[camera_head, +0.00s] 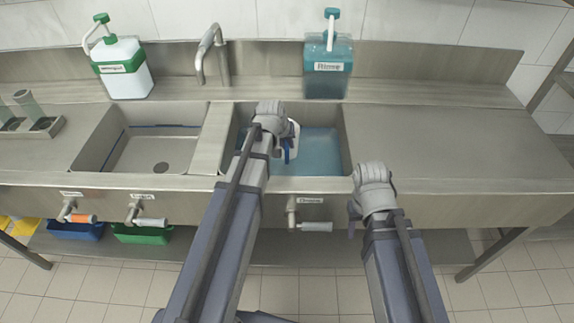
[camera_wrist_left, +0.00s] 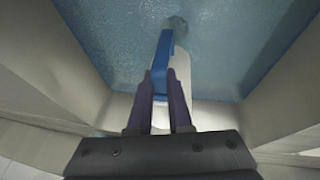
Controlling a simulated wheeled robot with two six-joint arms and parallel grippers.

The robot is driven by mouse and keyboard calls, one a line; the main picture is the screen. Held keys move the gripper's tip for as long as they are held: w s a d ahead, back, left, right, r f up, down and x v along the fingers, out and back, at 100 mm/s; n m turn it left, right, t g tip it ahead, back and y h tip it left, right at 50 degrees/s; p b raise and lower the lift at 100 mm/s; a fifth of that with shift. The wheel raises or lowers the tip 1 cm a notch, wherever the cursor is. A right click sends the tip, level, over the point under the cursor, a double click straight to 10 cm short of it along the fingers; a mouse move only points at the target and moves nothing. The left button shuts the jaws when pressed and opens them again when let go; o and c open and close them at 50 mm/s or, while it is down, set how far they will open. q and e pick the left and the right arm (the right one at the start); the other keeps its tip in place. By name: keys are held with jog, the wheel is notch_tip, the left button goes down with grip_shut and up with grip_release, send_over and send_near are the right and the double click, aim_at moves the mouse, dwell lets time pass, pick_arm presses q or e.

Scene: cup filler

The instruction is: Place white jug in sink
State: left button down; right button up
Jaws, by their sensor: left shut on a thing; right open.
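The white jug (camera_head: 294,133) with a blue handle is over the right sink basin (camera_head: 346,150), mostly hidden behind my left wrist. The basin holds blue water (camera_head: 320,152). My left gripper (camera_wrist_left: 160,78) is shut on the jug's blue handle (camera_wrist_left: 163,52). The jug's white body (camera_wrist_left: 183,70) shows just beyond the fingers in the left wrist view, above or at the water; I cannot tell if it touches the bottom. My right gripper (camera_head: 353,215) is open and empty, in front of the counter's front edge to the right of the basin.
A left basin (camera_head: 150,155) with a drain is empty. A faucet (camera_head: 210,50) stands behind the divider. A green-white pump bottle (camera_head: 122,70) and a teal pump bottle (camera_head: 327,66) stand at the back. The counter at right (camera_head: 430,145) is clear. Several taps line the front.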

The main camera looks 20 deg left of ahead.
aim_at(287, 158)
pick_arm(q)
jog(key=shift+f+b, duration=2.7)
jog(key=shift+f, duration=0.65)
jog(key=shift+f, duration=0.2)
jog(key=c, duration=0.8)
grip_release()
jog(key=shift+r, duration=0.1)
jog(key=shift+c, duration=0.2)
jog(key=p+v, duration=1.1)
jog(key=v, duration=0.1)
jog(key=shift+r, duration=0.2)
